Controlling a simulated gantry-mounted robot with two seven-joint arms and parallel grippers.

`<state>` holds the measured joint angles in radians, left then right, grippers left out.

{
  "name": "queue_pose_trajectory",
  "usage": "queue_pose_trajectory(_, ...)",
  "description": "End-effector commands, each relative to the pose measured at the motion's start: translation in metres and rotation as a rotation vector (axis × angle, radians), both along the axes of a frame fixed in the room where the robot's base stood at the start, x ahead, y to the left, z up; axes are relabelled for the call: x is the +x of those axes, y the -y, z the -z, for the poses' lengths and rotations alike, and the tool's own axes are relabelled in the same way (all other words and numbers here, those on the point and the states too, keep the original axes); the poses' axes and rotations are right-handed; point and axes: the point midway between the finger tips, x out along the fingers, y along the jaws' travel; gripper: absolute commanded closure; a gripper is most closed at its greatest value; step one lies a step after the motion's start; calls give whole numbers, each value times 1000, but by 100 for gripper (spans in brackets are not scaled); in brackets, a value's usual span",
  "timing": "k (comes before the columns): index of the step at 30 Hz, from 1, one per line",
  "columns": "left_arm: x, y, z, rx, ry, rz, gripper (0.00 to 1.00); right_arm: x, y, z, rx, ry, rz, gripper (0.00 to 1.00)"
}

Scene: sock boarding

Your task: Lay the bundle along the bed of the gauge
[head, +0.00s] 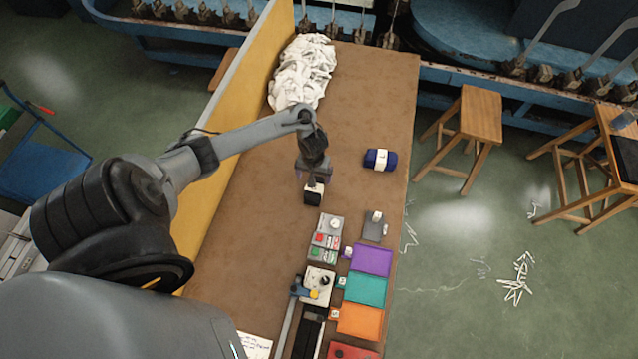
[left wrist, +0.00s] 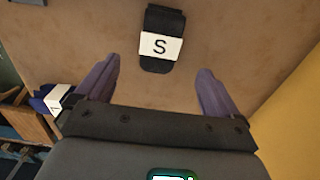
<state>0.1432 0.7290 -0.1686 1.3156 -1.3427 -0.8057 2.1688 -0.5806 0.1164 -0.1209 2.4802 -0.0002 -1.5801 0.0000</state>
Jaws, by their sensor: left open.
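A black bundle with a white band marked S (left wrist: 160,45) lies on the brown table; it also shows in the head view (head: 313,200). My left gripper (head: 312,176) is over the table, close to this bundle. Its two purple fingers are spread wide and empty in the left wrist view (left wrist: 157,88), with the bundle ahead of them, not between them. A long dark channel with a pale rail (head: 308,335), which looks like the gauge, runs off the bottom edge of the head view. My right gripper is not in view.
A blue bundle with a white band (head: 388,160) lies near the table's right edge. A control box (head: 326,240) and purple (head: 371,260), teal (head: 365,289) and orange (head: 359,321) pads lie nearer. White cloth (head: 302,72) is heaped at the far end beside a yellow wall (head: 240,95).

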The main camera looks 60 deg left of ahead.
Motion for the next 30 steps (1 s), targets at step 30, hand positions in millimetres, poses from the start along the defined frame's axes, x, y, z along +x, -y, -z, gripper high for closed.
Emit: queue_pose_trajectory(30, 0, 0, 96, 1, 1, 1, 4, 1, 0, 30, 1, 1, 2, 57)
